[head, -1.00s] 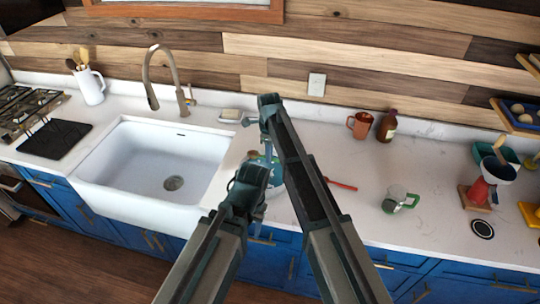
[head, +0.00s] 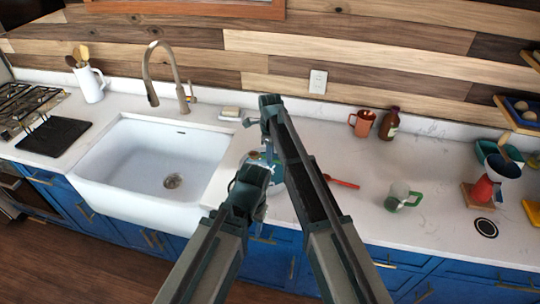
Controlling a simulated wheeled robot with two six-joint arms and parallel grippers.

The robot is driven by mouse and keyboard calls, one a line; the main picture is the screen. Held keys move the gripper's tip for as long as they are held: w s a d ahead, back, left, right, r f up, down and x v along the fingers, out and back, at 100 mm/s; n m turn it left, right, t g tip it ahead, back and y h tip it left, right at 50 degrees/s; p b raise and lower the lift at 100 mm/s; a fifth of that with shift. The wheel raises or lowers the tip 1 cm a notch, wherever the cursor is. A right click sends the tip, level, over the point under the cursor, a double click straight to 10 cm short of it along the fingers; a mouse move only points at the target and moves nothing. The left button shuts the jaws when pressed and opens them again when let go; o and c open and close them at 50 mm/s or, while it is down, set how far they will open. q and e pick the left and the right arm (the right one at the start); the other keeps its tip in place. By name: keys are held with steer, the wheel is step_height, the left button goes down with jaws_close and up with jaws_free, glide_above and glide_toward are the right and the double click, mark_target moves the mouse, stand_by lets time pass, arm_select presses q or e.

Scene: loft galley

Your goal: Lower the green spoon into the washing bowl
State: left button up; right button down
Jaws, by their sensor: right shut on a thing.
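My right gripper (head: 268,157) points down over the counter, just right of the white sink, partly hidden by my arm links. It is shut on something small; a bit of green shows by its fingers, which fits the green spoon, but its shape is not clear. A pale bluish round shape (head: 275,187), perhaps the washing bowl, lies below the gripper and is mostly covered by my arms. I cannot tell whether the held thing touches it. My left arm reaches in front, and its gripper is hidden.
The sink (head: 165,165) with its tap (head: 150,85) is on the left. A soap dish (head: 230,113) stands behind.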

steer(key=shift+f+b, duration=2.75)
steer(key=shift+f, duration=0.15)
steer(key=c, duration=0.8)
jaws_free()
steer(key=shift+o, duration=0.2)
steer(key=shift+r, duration=0.1)
step_height(320, 180, up, 14)
steer(key=p, duration=1.4)
steer(key=shift+f, duration=0.2)
